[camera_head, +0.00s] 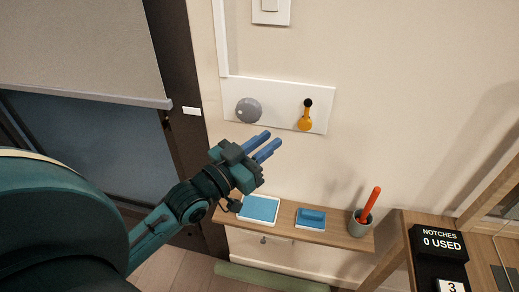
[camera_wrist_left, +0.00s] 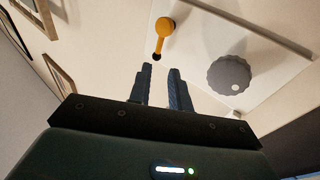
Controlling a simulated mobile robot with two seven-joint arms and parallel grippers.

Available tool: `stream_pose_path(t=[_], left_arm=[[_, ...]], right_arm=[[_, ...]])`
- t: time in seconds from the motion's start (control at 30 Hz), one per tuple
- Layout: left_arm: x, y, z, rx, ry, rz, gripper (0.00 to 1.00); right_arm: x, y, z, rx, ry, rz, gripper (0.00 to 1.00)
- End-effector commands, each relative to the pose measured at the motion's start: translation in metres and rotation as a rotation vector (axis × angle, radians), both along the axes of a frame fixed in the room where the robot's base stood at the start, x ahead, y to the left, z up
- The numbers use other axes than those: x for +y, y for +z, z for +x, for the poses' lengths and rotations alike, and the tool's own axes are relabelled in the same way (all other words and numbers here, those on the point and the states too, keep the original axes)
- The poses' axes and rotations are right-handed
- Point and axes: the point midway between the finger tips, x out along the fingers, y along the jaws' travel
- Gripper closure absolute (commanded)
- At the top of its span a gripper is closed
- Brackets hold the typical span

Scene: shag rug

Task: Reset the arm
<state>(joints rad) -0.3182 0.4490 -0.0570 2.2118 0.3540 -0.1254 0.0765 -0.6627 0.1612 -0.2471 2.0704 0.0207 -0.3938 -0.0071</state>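My left gripper (camera_head: 273,138) reaches in from the left in the head view, in front of the wall and below the white panel (camera_head: 283,118). Its two blue fingers are a little apart with nothing between them, as the left wrist view also shows (camera_wrist_left: 161,72). The panel carries a grey round knob (camera_head: 248,110) and an orange lever (camera_head: 305,121) with a black tip. In the left wrist view the lever (camera_wrist_left: 174,27) is beyond the fingertips and the knob (camera_wrist_left: 230,74) is to their right. Neither appears held. My right gripper is not in view.
A wooden shelf (camera_head: 338,238) below the gripper holds a blue-topped tray (camera_head: 259,208), a blue block (camera_head: 311,217) and a cup (camera_head: 360,225) with a red-orange stick. A black "NOTCHES 0 USED" display (camera_head: 440,243) stands at right. A light switch (camera_head: 270,6) is above.

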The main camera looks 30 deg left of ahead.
Motion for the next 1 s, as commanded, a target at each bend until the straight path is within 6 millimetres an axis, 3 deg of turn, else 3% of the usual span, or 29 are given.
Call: stream_pose_path(t=[0.2,0.6,0.67,0.77,0.9,1.0], left_arm=[[0.004,-0.002,-0.015,-0.001,-0.001,0.0,0.8],[0.003,-0.009,-0.017,0.018,0.003,0.002,0.8],[0.0,-0.025,-0.02,0.062,0.01,0.009,0.8],[-0.011,-0.072,-0.033,0.19,0.026,0.037,0.8],[-0.036,-0.15,-0.071,0.412,0.034,0.095,0.8],[-0.055,-0.192,-0.101,0.544,0.027,0.134,0.8]], right_arm=[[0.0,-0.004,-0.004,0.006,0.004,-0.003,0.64],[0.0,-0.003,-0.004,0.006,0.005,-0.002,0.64],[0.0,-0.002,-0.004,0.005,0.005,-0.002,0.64],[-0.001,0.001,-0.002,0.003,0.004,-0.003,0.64],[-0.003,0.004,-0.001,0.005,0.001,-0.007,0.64],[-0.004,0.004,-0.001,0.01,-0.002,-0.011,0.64]])
